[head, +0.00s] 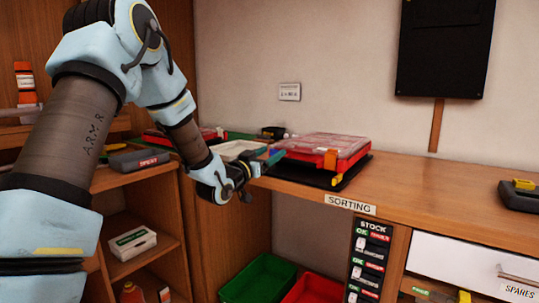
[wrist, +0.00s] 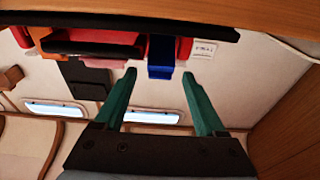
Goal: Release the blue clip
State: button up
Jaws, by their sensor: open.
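The blue clip (wrist: 161,58) shows in the wrist view, on the front edge of a red case (wrist: 115,38). My gripper (wrist: 159,76) is open, its two green fingers apart, with the clip just beyond the fingertips and lined up with the gap between them. No contact is visible. In the head view my gripper (head: 268,160) is at the left front corner of the red case with a clear lid (head: 320,147). An orange clip (head: 330,160) is on the case's front.
The case lies on a black mat (head: 352,170) on the wooden counter (head: 425,185). A pale tray (head: 237,150) is left of it. Green (head: 258,280) and red (head: 312,289) bins stand below. The counter right of the case is mostly clear.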

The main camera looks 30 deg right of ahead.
jog(key=b+v, duration=0.1)
jog(key=v, duration=0.9)
jog(key=shift+s+a+b, duration=0.15)
jog(key=shift+a+b, duration=0.15)
jog(key=shift+a, duration=0.1)
jog(key=w+a+f+n+y, duration=0.4)
jog(key=a+f+y, duration=0.45)
jog(key=a, duration=0.35)
jog(key=s+a+f+n+g+y, duration=0.2)
jog(key=s+a+f+y, duration=0.15)
jog(key=a, duration=0.45)
jog(key=s+a+f+n+g+y, duration=0.2)
jog(key=s+a+y, duration=0.2)
jog(key=a, duration=0.4)
jog(key=s+a+n+g+y, duration=0.1)
jog(key=s+a+n+g, duration=0.3)
jog(key=s, duration=0.6)
notch_tip(320, 180, up, 14)
jog(key=a+m+p, duration=0.1)
jog(key=p, duration=1.4)
jog(key=shift+r, duration=0.2)
